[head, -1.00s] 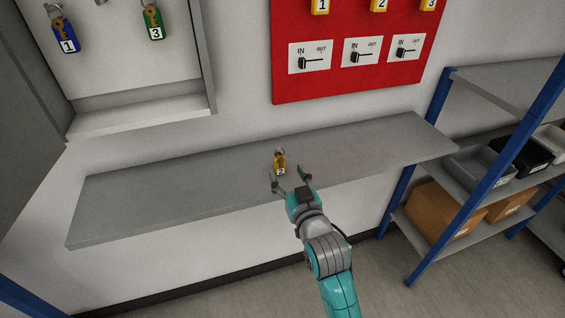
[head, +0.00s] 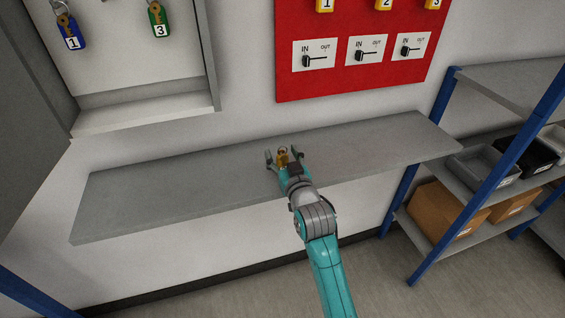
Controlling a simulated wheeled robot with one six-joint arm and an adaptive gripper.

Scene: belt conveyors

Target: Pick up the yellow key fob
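The yellow key fob (head: 283,160) lies on the grey wall shelf (head: 160,200), near its middle. Its ring and key show at the far end, and its lower part is hidden behind my gripper. My gripper (head: 284,155) is over the shelf with its fingers spread, one on each side of the fob. A gap shows between the fob and the left finger. The right finger is close to the fob, and I cannot tell whether it touches.
A red board (head: 350,80) with IN/OUT switches and yellow numbered tags hangs above the shelf. An open cabinet (head: 145,115) at upper left holds a blue fob (head: 71,35) and a green fob (head: 158,22). A blue-posted rack (head: 487,185) stands at right. The shelf is otherwise clear.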

